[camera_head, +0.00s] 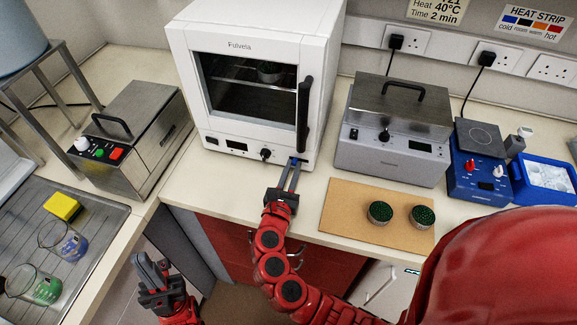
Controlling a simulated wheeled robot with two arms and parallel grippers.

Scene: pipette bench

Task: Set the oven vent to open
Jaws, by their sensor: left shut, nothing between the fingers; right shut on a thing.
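The white oven (240,132) stands on the bench at the top centre, with its glass door shut and a dark vertical handle (304,112) on the door's right. Its lower front panel has a switch, a small display and a round dark knob (265,153). My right gripper (296,162) reaches the right end of this panel, its fingers shut on what appears to be the oven vent control. The fingertips hide that control, so its setting cannot be read. My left gripper (150,272) is shut and empty, low in front of the bench.
A steel bath (135,140) stands left of the oven; another steel-lidded unit (393,130) stands to its right. A brown board (340,212) with two dark green-topped round containers lies at right front. A blue hotplate (468,178) and blue tray (517,185) are farther right.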

